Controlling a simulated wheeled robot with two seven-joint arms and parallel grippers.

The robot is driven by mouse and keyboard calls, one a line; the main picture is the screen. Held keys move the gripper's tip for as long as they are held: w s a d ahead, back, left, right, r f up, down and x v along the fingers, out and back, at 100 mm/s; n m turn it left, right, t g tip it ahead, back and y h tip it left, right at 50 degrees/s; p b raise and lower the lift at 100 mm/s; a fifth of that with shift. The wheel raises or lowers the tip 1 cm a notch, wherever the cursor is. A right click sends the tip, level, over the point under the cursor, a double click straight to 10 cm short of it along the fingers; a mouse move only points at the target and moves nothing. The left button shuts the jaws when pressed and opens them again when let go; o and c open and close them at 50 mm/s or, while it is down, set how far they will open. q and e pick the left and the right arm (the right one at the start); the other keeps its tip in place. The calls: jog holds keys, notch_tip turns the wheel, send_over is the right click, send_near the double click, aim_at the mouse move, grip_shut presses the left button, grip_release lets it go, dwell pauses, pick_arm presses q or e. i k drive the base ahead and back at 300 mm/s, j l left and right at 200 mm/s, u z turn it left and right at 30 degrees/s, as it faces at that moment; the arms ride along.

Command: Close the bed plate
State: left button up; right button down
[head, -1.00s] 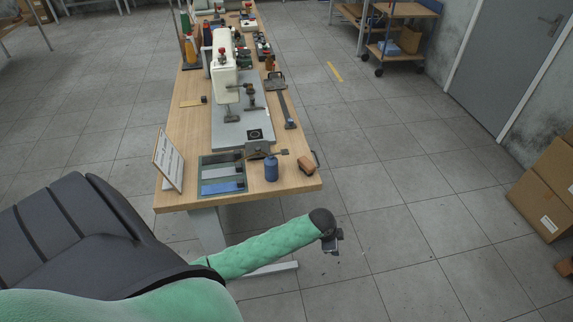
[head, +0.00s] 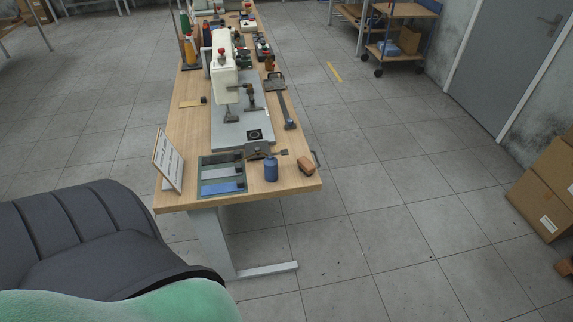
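A white sewing machine (head: 224,78) stands on a long wooden table. Its flat grey bed (head: 228,133) extends toward the near end of the table. A small dark square with a round mark (head: 254,134) is on the near part of the bed. A grey metal piece (head: 257,151) sits at the bed's near edge; I cannot tell from here whether it is the bed plate or how far open it is. Neither of my grippers is in view. Only a green part of my own body shows at the bottom left.
On the table's near end are a tray with flat pieces (head: 222,188), a blue bottle (head: 271,170), a brown block (head: 306,165) and a leaning sign (head: 168,160). A dark chair (head: 90,245) stands at the near left.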

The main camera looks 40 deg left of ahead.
aim_at(251, 148)
jog(key=u, duration=1.45)
